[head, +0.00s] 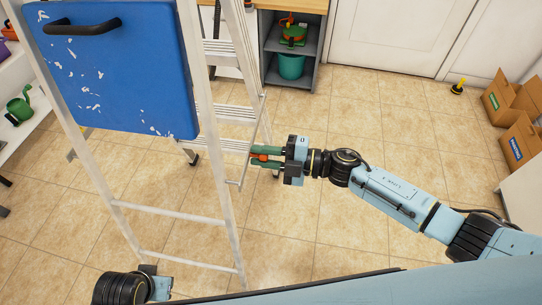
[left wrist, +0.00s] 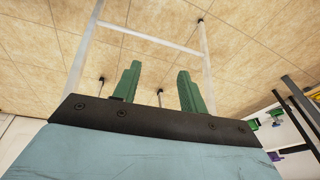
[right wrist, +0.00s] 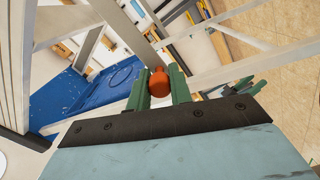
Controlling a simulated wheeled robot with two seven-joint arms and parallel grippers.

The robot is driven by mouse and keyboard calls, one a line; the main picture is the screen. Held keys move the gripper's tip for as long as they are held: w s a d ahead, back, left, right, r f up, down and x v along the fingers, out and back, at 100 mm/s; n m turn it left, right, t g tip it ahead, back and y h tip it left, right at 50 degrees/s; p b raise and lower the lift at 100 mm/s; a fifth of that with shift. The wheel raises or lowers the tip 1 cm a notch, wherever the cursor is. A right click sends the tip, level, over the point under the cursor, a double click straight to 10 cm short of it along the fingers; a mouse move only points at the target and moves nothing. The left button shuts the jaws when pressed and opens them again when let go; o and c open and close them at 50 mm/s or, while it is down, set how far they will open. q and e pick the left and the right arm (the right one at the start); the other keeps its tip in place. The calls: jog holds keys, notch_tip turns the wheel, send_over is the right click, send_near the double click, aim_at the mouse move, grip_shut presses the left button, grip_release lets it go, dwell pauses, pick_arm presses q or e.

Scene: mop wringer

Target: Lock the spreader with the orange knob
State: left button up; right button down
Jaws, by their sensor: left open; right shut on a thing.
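An aluminium stepladder (head: 225,180) stands left of centre in the head view, with a blue panel (head: 112,65) with a black handle on its upper part. The spreader (head: 242,172), a thin metal bar, runs along the ladder's right side. My right gripper (head: 262,157) is beside it, with its green fingers shut on the orange knob (right wrist: 158,82), which shows between the fingertips in the right wrist view. The fingers hide part of the knob. My left gripper (left wrist: 158,88) is open and empty, with ladder rails and the tiled floor beyond it.
A grey shelf unit (head: 288,75) with a teal bucket (head: 291,66) stands at the back. Cardboard boxes (head: 520,140) are at the right edge. White shelves with a green watering can (head: 20,105) are at the left. The tiled floor between is mostly clear.

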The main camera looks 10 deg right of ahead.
jog(key=shift+s+a+f, duration=0.3)
jog(key=shift+s+f, duration=0.05)
jog(key=shift+f, duration=0.15)
pick_arm(q)
jog(key=shift+w+d+r, duration=0.2)
jog(key=shift+d+r, duration=0.25)
jog(key=shift+r, duration=0.15)
pick_arm(e)
jog(key=shift+f, duration=0.1)
jog(key=c, duration=1.3)
grip_release()
pick_arm(q)
jog(key=shift+a, duration=0.1)
pick_arm(e)
jog(key=shift+w+r, duration=0.1)
jog(key=shift+r, duration=0.1)
jog(key=shift+d, duration=0.2)
pick_arm(q)
jog(key=f, duration=0.1)
jog(key=a+f+p, duration=0.1)
jog(key=f, duration=0.1)
jog(key=s+a+f, duration=0.1)
jog(key=shift+a+f+p, duration=0.2)
jog(key=shift+f+p, duration=0.1)
jog(key=shift+f, duration=0.05)
pick_arm(e)
jog(key=v, duration=1.3)
jog(key=shift+d, duration=0.1)
